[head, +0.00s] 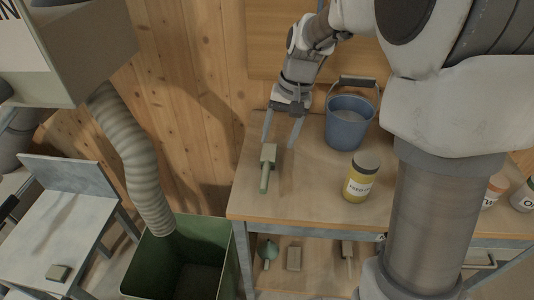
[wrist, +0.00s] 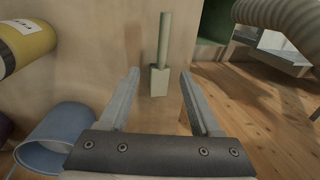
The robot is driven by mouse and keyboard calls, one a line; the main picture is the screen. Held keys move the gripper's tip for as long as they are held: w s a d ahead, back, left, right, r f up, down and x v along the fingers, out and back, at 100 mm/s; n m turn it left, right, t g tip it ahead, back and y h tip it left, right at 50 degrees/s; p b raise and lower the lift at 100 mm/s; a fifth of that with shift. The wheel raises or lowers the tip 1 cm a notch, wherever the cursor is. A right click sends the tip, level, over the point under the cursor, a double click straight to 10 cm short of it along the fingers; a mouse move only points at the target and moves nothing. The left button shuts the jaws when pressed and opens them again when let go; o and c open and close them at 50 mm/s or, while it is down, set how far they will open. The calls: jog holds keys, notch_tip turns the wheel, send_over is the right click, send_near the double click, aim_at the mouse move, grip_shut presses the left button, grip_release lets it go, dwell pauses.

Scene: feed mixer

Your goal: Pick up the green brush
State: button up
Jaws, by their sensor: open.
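The green brush (head: 267,164) lies on the wooden table, its block-like head toward the wall and its handle toward the front edge. It also shows in the wrist view (wrist: 160,75), ahead of the fingers and between their lines. My gripper (head: 281,137) is open and empty, with its fingers pointing down near the head end of the brush. In the wrist view the two fingers (wrist: 159,72) stand wide apart on either side of the brush's line. I see no contact between the fingers and the brush.
A blue bucket (head: 347,124) and a yellow jar (head: 361,180) stand right of the brush on the table (head: 300,204). A green bin (head: 236,262) is on the floor at the table's left, under a ribbed hose (head: 133,160). Several small items lie on the lower shelf.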

aim_at(267, 167)
jog(key=f, duration=0.2)
jog(key=a+f, duration=0.1)
jog(key=f, duration=0.2)
jog(key=f+b, duration=0.1)
jog(key=f, duration=0.2)
jog(key=shift+w+a, duration=0.2)
jog(key=shift+a, duration=0.1)
jog(key=f, duration=0.1)
jog(key=a+f, duration=0.1)
jog(key=f, duration=0.1)
jog(key=w+f+b, duration=0.1)
jog(key=f, duration=0.1)
jog(key=shift+a, duration=0.2)
grip_shut()
